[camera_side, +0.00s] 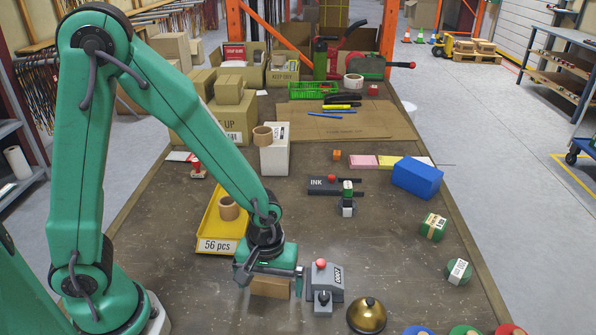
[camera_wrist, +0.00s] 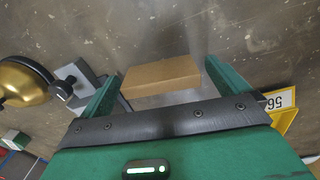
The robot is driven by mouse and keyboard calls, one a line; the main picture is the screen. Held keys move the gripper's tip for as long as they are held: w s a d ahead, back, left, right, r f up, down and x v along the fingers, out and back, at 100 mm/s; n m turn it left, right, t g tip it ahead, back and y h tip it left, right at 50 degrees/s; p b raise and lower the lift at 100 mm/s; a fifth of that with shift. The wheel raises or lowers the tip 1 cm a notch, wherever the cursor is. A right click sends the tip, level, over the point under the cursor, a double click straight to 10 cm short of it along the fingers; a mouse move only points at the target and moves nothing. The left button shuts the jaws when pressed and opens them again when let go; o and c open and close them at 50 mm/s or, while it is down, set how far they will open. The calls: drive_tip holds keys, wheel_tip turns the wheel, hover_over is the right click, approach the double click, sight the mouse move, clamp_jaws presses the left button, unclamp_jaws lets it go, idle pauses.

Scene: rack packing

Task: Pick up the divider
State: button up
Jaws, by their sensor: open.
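A flat brown cardboard-coloured piece (camera_side: 270,287), the likeliest divider in view, stands on the worktop at the front middle. In the wrist view the brown piece (camera_wrist: 162,76) shows its broad top and a narrow front side between my two green fingers. My gripper (camera_side: 269,274) is just above it in the side view, pointing down, and hides its upper part. In the wrist view my gripper (camera_wrist: 158,88) is open, with a finger on each side and gaps beside the piece. I cannot tell how far the fingertips reach down past it.
A yellow tray (camera_side: 218,229) labelled 56 pcs lies close on the left. Worktop between the ink pad (camera_side: 324,186) and my gripper is mostly clear.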

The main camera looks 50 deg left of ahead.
drive_tip(key=shift+f, duration=0.3)
drive_tip(key=shift+c, duration=0.4)
drive_tip(key=c, duration=0.9)
